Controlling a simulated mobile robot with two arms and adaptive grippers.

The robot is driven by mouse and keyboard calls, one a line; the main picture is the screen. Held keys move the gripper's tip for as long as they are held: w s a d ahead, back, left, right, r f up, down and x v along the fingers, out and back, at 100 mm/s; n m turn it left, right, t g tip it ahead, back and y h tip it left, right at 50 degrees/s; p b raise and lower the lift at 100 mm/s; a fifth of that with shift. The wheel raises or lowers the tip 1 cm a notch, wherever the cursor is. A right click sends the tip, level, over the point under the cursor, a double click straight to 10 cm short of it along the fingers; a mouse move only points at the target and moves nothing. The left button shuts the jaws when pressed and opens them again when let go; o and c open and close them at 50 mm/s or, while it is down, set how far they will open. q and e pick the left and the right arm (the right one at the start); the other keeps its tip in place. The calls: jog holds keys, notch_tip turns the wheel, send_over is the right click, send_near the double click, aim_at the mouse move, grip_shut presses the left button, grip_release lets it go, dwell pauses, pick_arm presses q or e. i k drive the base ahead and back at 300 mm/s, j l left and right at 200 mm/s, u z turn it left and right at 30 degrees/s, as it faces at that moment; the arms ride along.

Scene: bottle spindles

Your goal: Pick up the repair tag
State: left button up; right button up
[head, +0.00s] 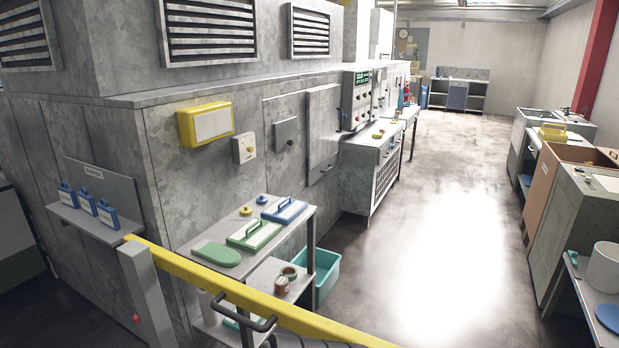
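I cannot make out a thing that is clearly the repair tag; lettering here is too small to read. Blue bottle-like items with white labels (87,205) stand in a row on a small wall shelf (118,234) at the left. Neither of my grippers shows in the head view.
A grey cart (210,275) holds a green pad (216,254), a green handled block (254,235) and a blue handled block (285,211). A teal bin (327,275) stands beside it. A yellow rail (260,301) crosses the foreground. The aisle floor (440,220) is clear.

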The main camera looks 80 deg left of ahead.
aim_at(87, 201)
jog(key=u, duration=0.45)
jog(key=k+u, duration=0.1)
jog(key=u, duration=0.75)
jog(key=k+j+u, duration=0.1)
jog(key=u, duration=0.75)
jog(key=k+j+u, duration=0.1)
jog(key=j+u, duration=0.3)
jog(key=k+j+u, duration=0.1)
jog(key=j+u, duration=0.8)
jog(key=j, duration=0.8)
jog(key=i, duration=0.05)
